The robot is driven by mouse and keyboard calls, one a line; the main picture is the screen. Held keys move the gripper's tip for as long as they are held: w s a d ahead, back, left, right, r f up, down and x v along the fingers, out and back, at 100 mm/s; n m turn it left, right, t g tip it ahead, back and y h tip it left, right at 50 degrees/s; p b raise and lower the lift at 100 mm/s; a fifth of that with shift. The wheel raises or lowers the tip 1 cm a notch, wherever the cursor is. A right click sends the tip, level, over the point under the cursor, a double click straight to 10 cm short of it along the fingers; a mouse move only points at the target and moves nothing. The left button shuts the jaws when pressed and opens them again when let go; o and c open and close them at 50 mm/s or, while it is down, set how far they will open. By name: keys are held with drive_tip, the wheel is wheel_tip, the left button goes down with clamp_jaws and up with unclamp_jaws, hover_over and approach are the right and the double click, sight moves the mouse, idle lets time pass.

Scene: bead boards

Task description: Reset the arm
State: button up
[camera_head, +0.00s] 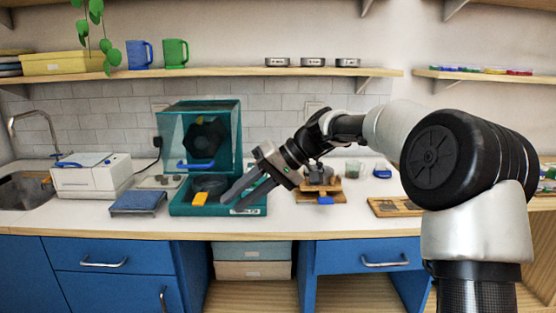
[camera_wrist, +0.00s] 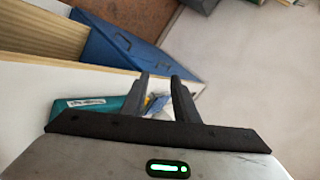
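My gripper (camera_head: 232,203) is at the end of my raised arm, which reaches in from the right. Its two dark fingers point down and left, in front of the teal machine. In the wrist view the fingers of my gripper (camera_wrist: 160,78) stand apart with nothing held between them. The gripper is open and empty. It appears to be above the counter's front part, but its exact height is hard to tell.
The teal machine (camera_head: 177,208) with a raised clear lid stands on the white counter (camera_head: 85,213). A blue flat box (camera_head: 138,202) and a white device (camera_head: 90,178) are to its left. A wooden stand (camera_head: 333,195) is right of the gripper. Blue drawers (camera_head: 110,255) are below.

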drive_tip(key=s+d+f+m+t+h, duration=0.25)
drive_tip(key=s+d+h, duration=0.25)
drive_tip(key=s+d, duration=0.8)
drive_tip(key=s+d+f+m+t+h, duration=0.1)
drive_tip(key=s+d+m+t+h, duration=0.3)
drive_tip(key=s+d, duration=0.9)
drive_tip(key=s+a+r+p, duration=0.1)
drive_tip(key=r+p, duration=1.2)
drive_tip(key=s+a+r+h+p, duration=0.1)
drive_tip(key=s+a+r+p, duration=0.1)
drive_tip(key=r+p, duration=1)
drive_tip(key=shift+r+n+p, duration=0.4)
drive_tip(key=shift+n+p, duration=0.05)
drive_tip(key=shift+a, duration=0.1)
